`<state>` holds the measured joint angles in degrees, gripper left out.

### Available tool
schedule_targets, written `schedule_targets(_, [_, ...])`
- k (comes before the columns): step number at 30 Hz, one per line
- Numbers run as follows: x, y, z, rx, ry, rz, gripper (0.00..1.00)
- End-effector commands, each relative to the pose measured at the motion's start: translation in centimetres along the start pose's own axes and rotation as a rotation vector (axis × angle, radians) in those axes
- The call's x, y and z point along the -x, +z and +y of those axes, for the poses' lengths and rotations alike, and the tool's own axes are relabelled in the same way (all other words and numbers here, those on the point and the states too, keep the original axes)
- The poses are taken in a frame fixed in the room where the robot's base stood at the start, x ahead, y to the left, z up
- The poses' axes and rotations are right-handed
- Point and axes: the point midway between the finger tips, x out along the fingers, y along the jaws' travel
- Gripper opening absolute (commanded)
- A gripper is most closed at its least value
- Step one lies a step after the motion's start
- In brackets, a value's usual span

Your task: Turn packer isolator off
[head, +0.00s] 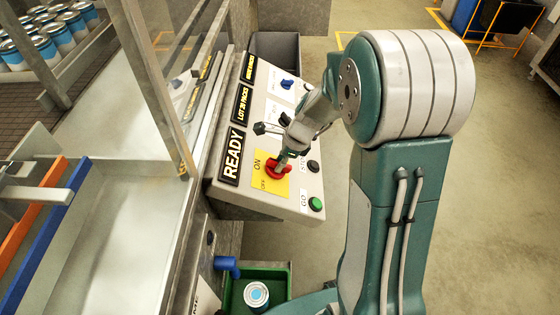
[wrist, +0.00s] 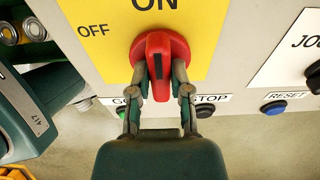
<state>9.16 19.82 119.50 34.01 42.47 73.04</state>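The red isolator knob (head: 277,171) sits on a yellow plate (head: 268,187) marked ON and OFF, on the sloped control panel. In the wrist view the knob (wrist: 160,60) stands upright with its black mark toward ON at the top; OFF is to the upper left. My gripper (wrist: 160,72) has one finger on each side of the knob's handle, close against it, and looks shut on it. In the head view my gripper (head: 284,158) reaches down onto the knob and hides part of it.
A green GO button (head: 316,204), a black STOP button (head: 313,166) and a blue switch (head: 287,84) are on the same panel. Signs, including READY (head: 232,155), line its left edge. A green crate (head: 284,277) holding a can is below.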

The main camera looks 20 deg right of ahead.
Motion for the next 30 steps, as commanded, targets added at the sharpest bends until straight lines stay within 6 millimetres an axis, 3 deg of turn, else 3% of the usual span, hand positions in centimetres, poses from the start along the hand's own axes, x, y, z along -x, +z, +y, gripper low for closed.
schedule_targets(14, [0.01, 0.3, -0.06, 0.116, -0.021, -0.002, 0.0])
schedule_targets(30, [-0.01, 0.31, 0.3, 0.594, -0.085, -0.001, 0.0])
